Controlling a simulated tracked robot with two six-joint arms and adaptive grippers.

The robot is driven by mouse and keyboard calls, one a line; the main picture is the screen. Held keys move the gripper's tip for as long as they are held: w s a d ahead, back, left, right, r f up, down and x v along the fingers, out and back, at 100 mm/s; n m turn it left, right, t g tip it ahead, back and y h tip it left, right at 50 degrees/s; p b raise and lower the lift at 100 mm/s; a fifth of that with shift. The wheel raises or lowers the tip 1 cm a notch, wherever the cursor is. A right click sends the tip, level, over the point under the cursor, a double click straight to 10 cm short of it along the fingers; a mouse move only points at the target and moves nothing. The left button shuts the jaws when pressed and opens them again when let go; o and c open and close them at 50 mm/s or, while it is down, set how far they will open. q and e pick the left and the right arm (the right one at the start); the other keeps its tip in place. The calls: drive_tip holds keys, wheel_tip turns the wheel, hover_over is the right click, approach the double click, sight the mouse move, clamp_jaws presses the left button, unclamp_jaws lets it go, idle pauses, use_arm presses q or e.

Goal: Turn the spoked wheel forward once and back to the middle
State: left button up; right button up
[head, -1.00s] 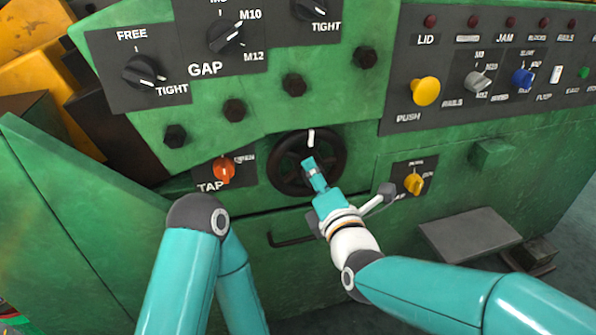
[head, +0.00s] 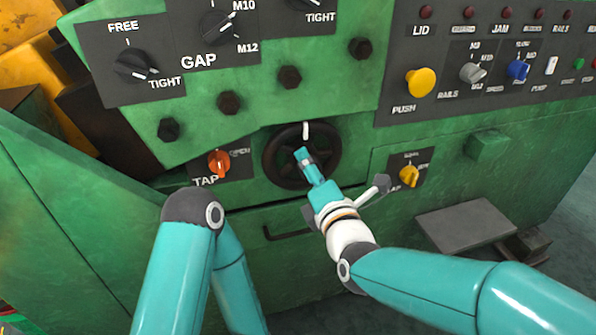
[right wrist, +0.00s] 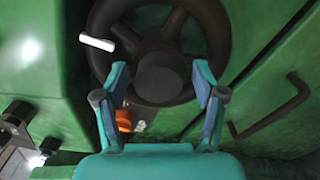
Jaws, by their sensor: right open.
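The spoked wheel (head: 330,157) is a dark wheel on the green machine front, with a white mark (head: 306,130) at its top in the head view. It also fills the upper middle of the right wrist view (right wrist: 218,35), with its round hub (right wrist: 160,78) between my fingers. My right gripper (head: 303,156) is in front of the wheel; in the right wrist view its two fingers (right wrist: 160,72) stand apart on either side of the hub. I cannot tell whether they touch the wheel. My left arm is in the head view, but its gripper is not visible.
An orange TAP knob (head: 218,163) is left of the wheel and a yellow knob (head: 409,176) is right of it. A dark bar handle (head: 284,235) is below. A yellow push button (head: 420,83) and a grey plate (head: 466,226) are farther right.

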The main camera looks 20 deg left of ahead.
drive_tip(key=v, duration=1.2)
